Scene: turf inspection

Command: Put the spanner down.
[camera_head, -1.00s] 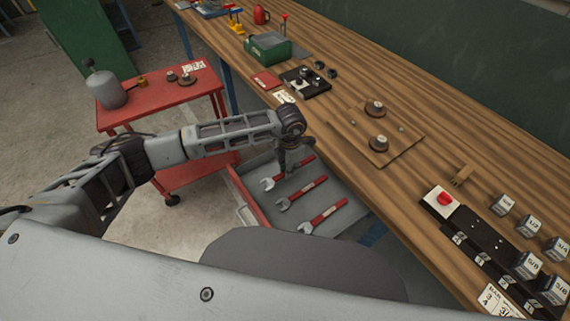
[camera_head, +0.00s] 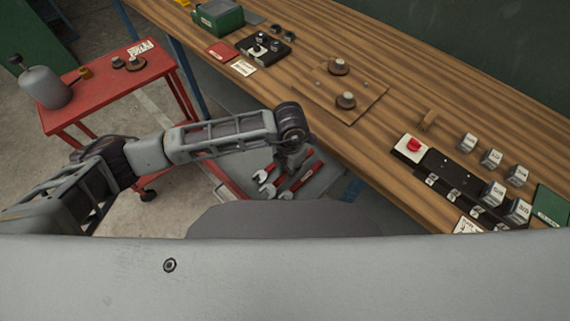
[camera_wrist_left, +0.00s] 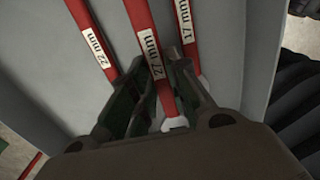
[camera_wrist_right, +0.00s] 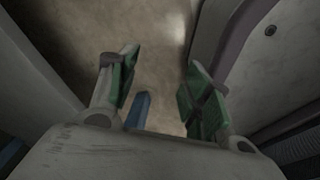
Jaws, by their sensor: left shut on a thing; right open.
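My left gripper (camera_wrist_left: 155,100) is shut on the red handle of the 27 mm spanner (camera_wrist_left: 150,45), with a finger on either side near its pale metal end. The 22 mm spanner (camera_wrist_left: 92,40) and the 17 mm spanner (camera_wrist_left: 184,22) lie on either side in the grey drawer (camera_wrist_left: 225,40). In the head view my left gripper (camera_head: 292,158) is low at the drawer (camera_head: 325,178) and partly covers the spanners. I cannot tell whether the held spanner touches the drawer floor. My right gripper (camera_wrist_right: 160,85) is open and empty, seen only in its wrist view.
The wooden workbench (camera_head: 380,150) runs alongside the drawer. It bears a board with round parts (camera_head: 340,85), a red-button block (camera_head: 412,147) and several labelled cubes. A red trolley (camera_head: 95,95) with a grey canister (camera_head: 45,88) stands at the left.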

